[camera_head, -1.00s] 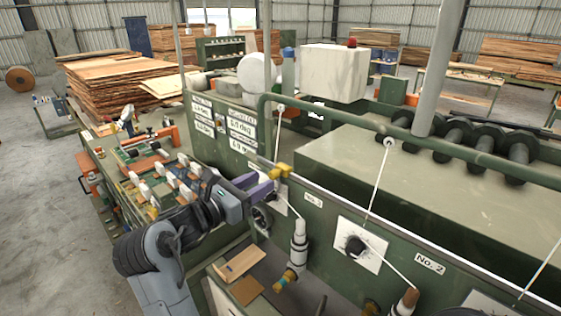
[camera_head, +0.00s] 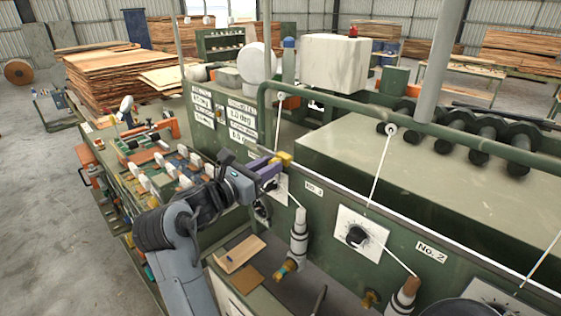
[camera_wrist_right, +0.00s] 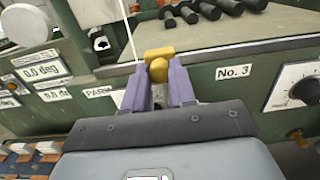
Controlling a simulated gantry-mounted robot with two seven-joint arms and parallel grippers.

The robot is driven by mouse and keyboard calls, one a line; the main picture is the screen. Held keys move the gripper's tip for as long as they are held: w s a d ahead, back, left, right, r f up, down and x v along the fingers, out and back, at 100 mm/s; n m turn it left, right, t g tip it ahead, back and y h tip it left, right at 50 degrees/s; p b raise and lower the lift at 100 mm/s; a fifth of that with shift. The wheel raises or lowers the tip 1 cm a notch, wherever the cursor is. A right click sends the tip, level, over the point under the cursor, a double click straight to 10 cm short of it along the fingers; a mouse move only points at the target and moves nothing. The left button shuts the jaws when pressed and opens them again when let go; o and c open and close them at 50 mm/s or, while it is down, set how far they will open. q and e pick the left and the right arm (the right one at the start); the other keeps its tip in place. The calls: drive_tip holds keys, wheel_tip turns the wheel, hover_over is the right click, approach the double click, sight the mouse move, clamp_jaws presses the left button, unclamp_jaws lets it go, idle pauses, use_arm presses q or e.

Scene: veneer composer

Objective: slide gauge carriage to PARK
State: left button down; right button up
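The gauge carriage appears to be the small yellow block with a round knob (camera_wrist_right: 160,70) at the panel's top edge. It also shows in the head view (camera_head: 286,158). My right gripper (camera_head: 272,164) reaches it from the left. In the wrist view, the purple fingers of my right gripper (camera_wrist_right: 160,80) stand on both sides of the yellow knob and appear closed on it. The PARK label (camera_wrist_right: 98,92) is on the green panel, left of the fingers and partly covered. The No. 3 label (camera_wrist_right: 233,72) is to their right. My left gripper is not in view.
A bench (camera_head: 140,180) with small parts lies left. A pale board (camera_head: 240,254) lies below my wrist.

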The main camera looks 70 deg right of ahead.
drive_tip(key=shift+c, duration=0.4)
drive_tip(key=shift+w, duration=0.1)
drive_tip(key=w+b, duration=0.1)
drive_tip(key=w+d+b, duration=0.1)
drive_tip(key=w, duration=0.1)
drive_tip(key=w+b, duration=0.1)
drive_tip(key=b, duration=0.1)
drive_tip(key=shift+w+d, duration=0.15)
drive_tip(key=shift+d, duration=0.2)
idle(0.6)
drive_tip(key=o, duration=0.9)
drive_tip(key=shift+c, duration=0.2)
drive_tip(key=shift+o, duration=0.6)
drive_tip(key=shift+a, duration=0.1)
